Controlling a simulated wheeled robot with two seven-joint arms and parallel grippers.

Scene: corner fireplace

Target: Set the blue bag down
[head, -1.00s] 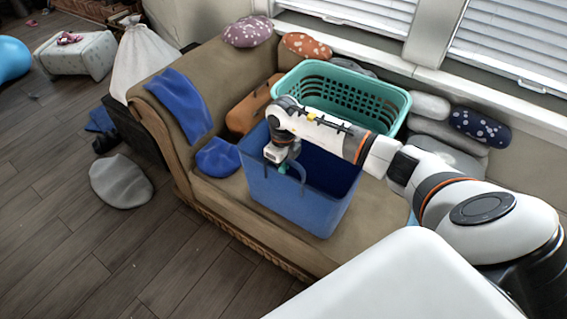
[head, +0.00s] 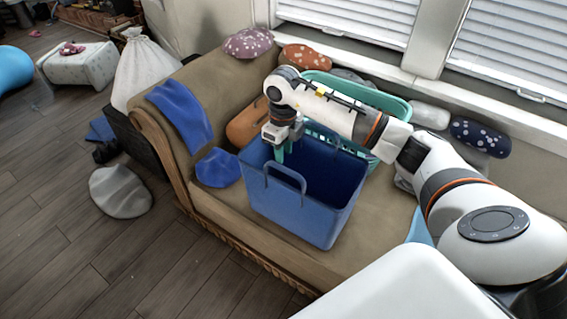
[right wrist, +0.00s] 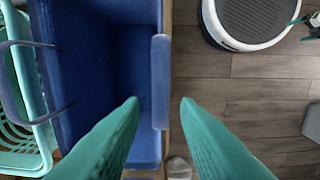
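The blue bag (head: 300,205) stands upright and open-topped on the tan sofa seat. Its near handle (head: 285,178) is up and clear of the fingers in the head view. My right gripper (head: 280,153) is over the bag's opening with its teal fingers pointing down. In the right wrist view the fingers (right wrist: 160,101) are apart and empty, and the bag's rim and handle strip (right wrist: 160,80) show beyond the gap between them. Small teal tips at that view's top right corner, probably my left gripper (right wrist: 304,28), are too small and cut off to read.
A teal laundry basket (head: 392,104) stands behind the bag. A blue cushion (head: 217,168) lies close to its left, and a blue cloth (head: 182,115) drapes the sofa (head: 270,240) arm.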

